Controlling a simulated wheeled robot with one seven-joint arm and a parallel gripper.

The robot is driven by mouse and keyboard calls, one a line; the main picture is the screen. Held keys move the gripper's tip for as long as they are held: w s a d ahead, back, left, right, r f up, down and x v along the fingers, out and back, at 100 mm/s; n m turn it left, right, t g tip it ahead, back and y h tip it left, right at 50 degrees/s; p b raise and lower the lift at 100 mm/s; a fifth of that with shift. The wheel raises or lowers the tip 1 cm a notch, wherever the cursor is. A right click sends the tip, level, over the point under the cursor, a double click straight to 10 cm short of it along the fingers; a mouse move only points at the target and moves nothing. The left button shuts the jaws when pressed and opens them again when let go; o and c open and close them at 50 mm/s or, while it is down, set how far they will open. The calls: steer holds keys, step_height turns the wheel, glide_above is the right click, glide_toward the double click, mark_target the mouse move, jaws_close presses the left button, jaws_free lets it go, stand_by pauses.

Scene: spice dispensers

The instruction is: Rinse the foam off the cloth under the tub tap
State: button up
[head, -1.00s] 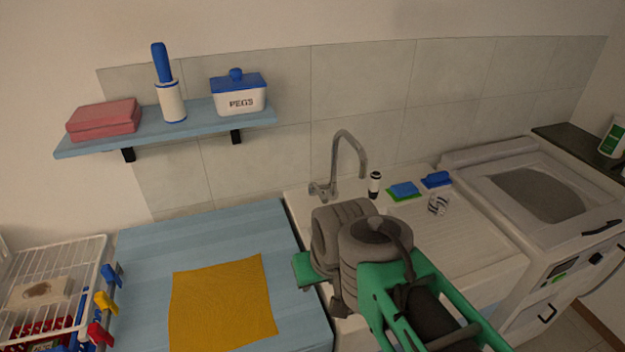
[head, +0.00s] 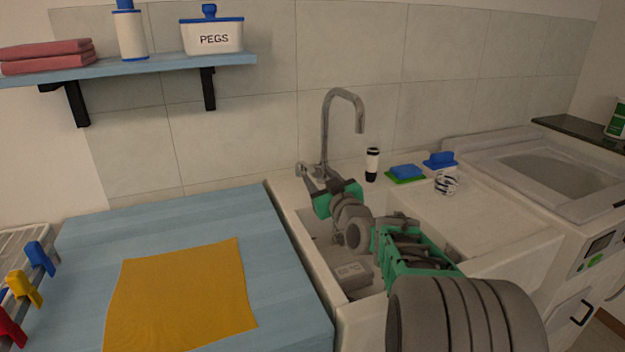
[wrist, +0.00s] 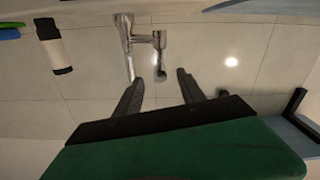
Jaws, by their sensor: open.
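A mustard-yellow cloth (head: 185,298) lies flat on the blue worktop left of the tub; I see no foam on it. The white tub (head: 322,278) is partly hidden by my arm. The curved metal tap (head: 326,128) stands at the tub's back edge and also shows in the wrist view (wrist: 125,45). No water stream shows. My gripper (head: 320,181) is open and empty beside the tap's base, near its small handle (head: 301,169). In the wrist view my fingers (wrist: 160,92) are spread, with the handle (wrist: 160,58) just beyond and between them.
A grey block (head: 351,273) sits in the tub. A black-and-white bottle (head: 372,164), blue brushes or sponges (head: 407,172) and a striped item (head: 446,183) stand right of the tap. A shelf (head: 150,68) hangs at left. Pegs (head: 24,289) clip the rack at lower left.

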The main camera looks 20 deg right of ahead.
mark_target(316, 174)
steer(key=w, duration=0.5)
steer(key=shift+w, duration=0.15)
steer(key=shift+c, duration=0.2)
jaws_close()
stand_by(0.9)
